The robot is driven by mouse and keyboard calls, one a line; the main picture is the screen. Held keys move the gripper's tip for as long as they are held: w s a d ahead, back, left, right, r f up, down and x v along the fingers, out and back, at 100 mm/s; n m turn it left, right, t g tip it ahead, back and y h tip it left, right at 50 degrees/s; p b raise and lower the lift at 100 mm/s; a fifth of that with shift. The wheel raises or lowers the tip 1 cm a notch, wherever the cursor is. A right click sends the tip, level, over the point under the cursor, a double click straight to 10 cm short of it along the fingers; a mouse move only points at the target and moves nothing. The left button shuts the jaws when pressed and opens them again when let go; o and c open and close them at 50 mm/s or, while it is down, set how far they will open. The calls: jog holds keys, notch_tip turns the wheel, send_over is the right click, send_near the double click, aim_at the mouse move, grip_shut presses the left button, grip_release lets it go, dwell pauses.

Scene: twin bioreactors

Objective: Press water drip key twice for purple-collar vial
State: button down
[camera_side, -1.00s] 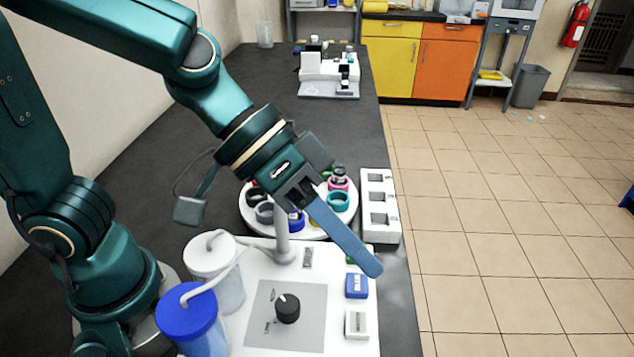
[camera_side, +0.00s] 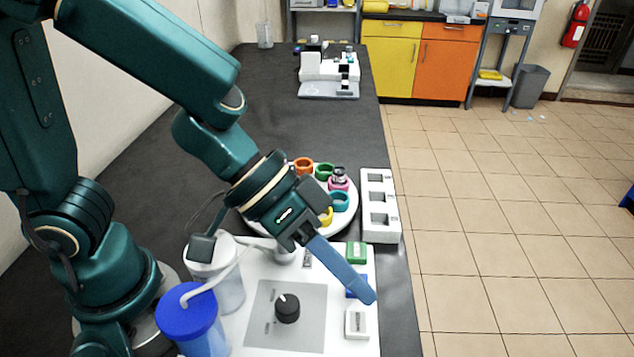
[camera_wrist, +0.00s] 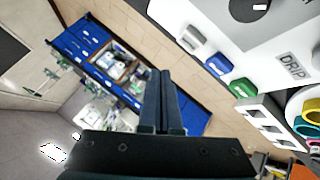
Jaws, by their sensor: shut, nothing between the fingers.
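My gripper (camera_side: 368,296) is shut and empty, its long blue fingers pointing down to the right. In the side view its tips overlap the blue key (camera_side: 350,282) and partly hide it; I cannot tell whether they touch. The green key (camera_side: 356,252) and a pale grey key (camera_side: 357,322) lie on either side. The wrist view shows my gripper (camera_wrist: 161,76), the blue key (camera_wrist: 217,65), the green key (camera_wrist: 243,88) and the grey key (camera_wrist: 191,38). Key markings are too small to read. A pink-purple collar (camera_side: 338,184) with a vial sits on the turntable.
The turntable (camera_side: 352,222) also carries orange, green, teal and yellow collars; my arm hides part of it. A white rack (camera_side: 392,222) stands to its right. The white panel holds a black knob (camera_side: 288,308). A blue-lidded bottle (camera_side: 188,312) and white-lidded bottle (camera_side: 232,290) stand left.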

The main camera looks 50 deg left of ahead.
aim_at(347, 320)
jog(key=shift+s+f, duration=0.1)
jog(key=shift+f, duration=2)
jog(key=shift+f, duration=0.1)
dwell(0.5)
jog(key=shift+f, duration=0.35)
